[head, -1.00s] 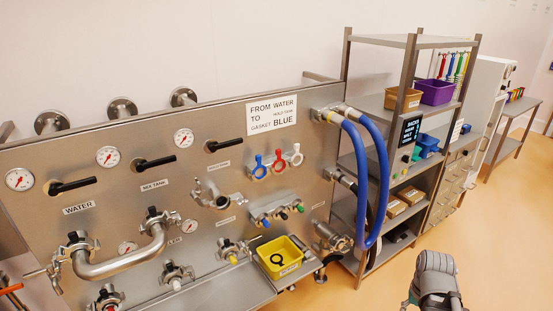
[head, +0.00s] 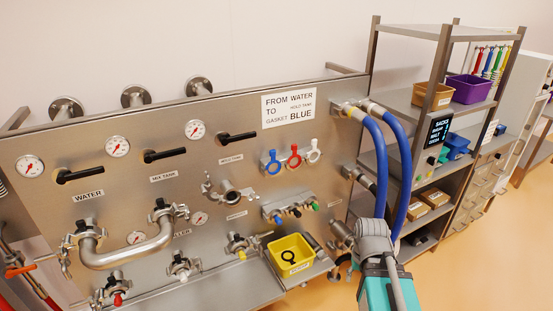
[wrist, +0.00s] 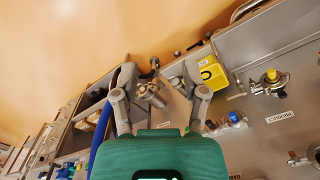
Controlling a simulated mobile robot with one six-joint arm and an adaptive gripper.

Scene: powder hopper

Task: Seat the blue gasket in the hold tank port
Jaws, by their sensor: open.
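The blue gasket (head: 272,162) hangs at the left of a row with a red gasket (head: 294,156) and a white gasket (head: 314,151) on the steel panel. A sign (head: 288,107) above reads from water to hold tank, gasket blue. An open-ended pipe port (head: 230,192) projects left of the gaskets; the small label above it is too small to read surely, so I cannot tell if it is the hold tank port. My gripper (wrist: 160,97) is open and empty in the wrist view, with a metal fitting (wrist: 152,95) beyond its fingers. I cannot make out the blue gasket there.
A yellow bin (head: 270,246) with a black ring sits on the lower ledge. Blue hoses (head: 401,185) loop down beside my arm. A steel pipe bend (head: 128,252) joins two ports at left. A shelf rack (head: 428,120) stands right.

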